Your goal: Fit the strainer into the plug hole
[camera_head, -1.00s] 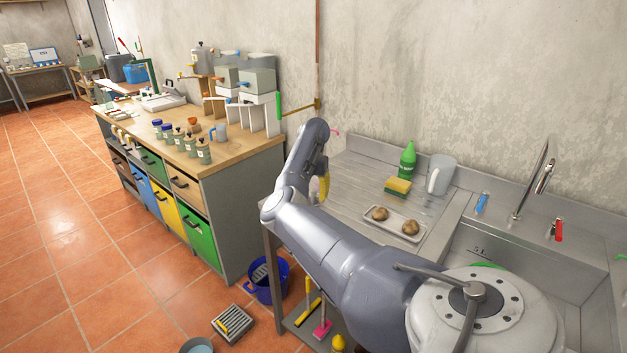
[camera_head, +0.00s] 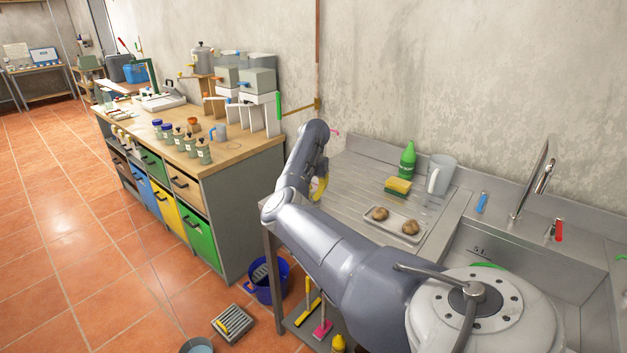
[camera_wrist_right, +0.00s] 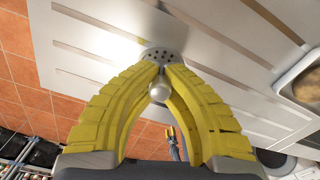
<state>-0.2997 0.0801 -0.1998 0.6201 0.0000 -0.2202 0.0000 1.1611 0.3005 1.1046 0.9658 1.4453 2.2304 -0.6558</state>
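The strainer (camera_wrist_right: 163,54) is a small grey disc with holes and a round knob, over the metal drainboard (camera_wrist_right: 190,75) in the right wrist view. My right gripper (camera_wrist_right: 162,68) has its yellow fingertips together around the stem below the knob. I cannot tell whether the disc touches the board. In the head view my right gripper (camera_head: 321,187) is at the drainboard's left end, partly behind its arm, and the strainer is hidden there. The sink basin (camera_head: 478,243) is at the right; its plug hole is hidden.
On the drainboard are a tray (camera_head: 382,229) with two potatoes, a sponge (camera_head: 398,186), a green bottle (camera_head: 408,160) and a pale jug (camera_head: 441,174). A tap (camera_head: 543,177) with blue and red handles stands behind the basin. A raised ridge separates drainboard and basin.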

